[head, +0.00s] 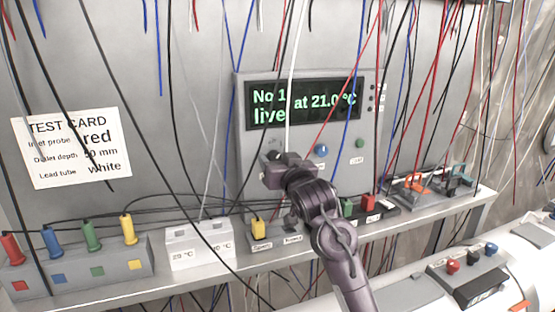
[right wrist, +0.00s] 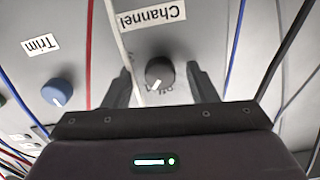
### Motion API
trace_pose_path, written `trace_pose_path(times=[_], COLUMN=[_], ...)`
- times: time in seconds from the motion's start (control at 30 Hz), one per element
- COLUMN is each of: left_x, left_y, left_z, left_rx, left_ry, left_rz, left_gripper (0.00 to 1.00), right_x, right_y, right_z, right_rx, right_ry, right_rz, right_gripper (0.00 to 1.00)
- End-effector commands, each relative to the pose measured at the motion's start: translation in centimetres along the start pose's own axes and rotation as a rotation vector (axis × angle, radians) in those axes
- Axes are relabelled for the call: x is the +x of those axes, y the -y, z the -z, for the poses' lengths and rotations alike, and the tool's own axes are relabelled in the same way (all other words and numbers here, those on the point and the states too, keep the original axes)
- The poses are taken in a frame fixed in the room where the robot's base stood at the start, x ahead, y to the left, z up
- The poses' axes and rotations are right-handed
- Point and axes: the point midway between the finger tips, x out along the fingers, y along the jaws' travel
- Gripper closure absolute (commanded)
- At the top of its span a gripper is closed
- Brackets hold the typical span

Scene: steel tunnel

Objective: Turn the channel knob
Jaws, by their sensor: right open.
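The channel knob (right wrist: 160,73) is a round dark grey knob with a pale pointer mark, under a "Channel" label (right wrist: 150,17) that appears upside down in the right wrist view. My right gripper (right wrist: 163,82) is open, with one finger on either side of the knob and a gap at each side. I cannot tell how deep the fingers reach. In the head view my right gripper (head: 287,168) is in front of the lower left of the display panel (head: 242,120) and hides most of the knob. The display (head: 305,103) reads "No 1 live at 21.0 °C". My left gripper is not in view.
A white lead (right wrist: 121,45) hangs between the left finger and the knob. A blue trim knob (right wrist: 57,92) is beside it. Many wires hang around the panel. A shelf (head: 205,275) holds colored plugs, a white block (head: 197,250) and a clamp (head: 415,183). A test card (head: 70,150) is at left.

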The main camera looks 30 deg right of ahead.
Motion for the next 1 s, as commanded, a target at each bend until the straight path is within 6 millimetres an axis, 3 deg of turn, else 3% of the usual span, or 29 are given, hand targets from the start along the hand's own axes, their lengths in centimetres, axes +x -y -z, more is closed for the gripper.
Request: trace_pose_path(times=[0.07,0.4,0.67,1.0], left_x=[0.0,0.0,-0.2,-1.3], left_y=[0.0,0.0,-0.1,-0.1], left_z=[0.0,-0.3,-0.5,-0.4], left_rx=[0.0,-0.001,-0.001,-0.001], left_ry=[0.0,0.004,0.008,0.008], left_rz=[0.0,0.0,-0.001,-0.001], left_gripper=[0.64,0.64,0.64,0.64], right_x=[0.0,0.0,0.0,0.0], right_y=[0.0,0.0,0.0,0.1], right_z=[0.0,0.0,0.1,0.2], right_rx=[0.0,0.0,0.029,0.234], right_ry=[0.0,0.0,0.0,0.0], right_rz=[0.0,0.0,0.0,0.001], right_gripper=[0.48,0.92,0.93,0.93])
